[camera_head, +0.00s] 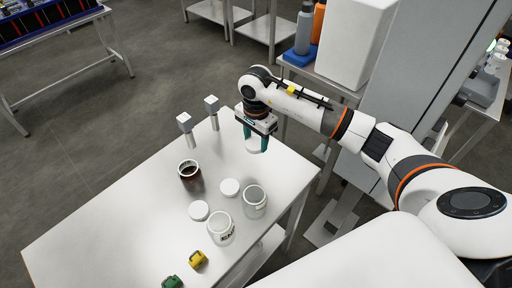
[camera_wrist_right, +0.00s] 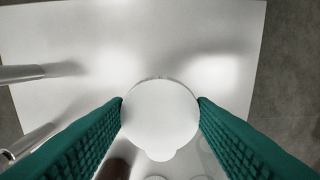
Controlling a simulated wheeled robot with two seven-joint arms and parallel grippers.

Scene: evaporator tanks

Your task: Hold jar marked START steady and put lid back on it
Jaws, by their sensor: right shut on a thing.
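My right gripper (camera_head: 255,138) is shut on a white round lid (camera_head: 256,147), held above the far right part of the white table (camera_head: 110,222). In the right wrist view the lid (camera_wrist_right: 160,112) sits between the green fingers (camera_wrist_right: 161,108), its flat face toward the camera. A jar of dark brown contents (camera_head: 189,177) and two clear jars stand on the table, open at the top. The front clear jar (camera_head: 221,230) has a label with dark lettering that I cannot read surely; the other clear jar (camera_head: 255,203) stands behind it, to the right. My left gripper is not visible.
Two white lids lie flat, one (camera_head: 229,187) between the jars and one (camera_head: 198,211) farther left. A yellow item (camera_head: 198,260) and a green item (camera_head: 172,283) lie at the front. The table's left side is clear.

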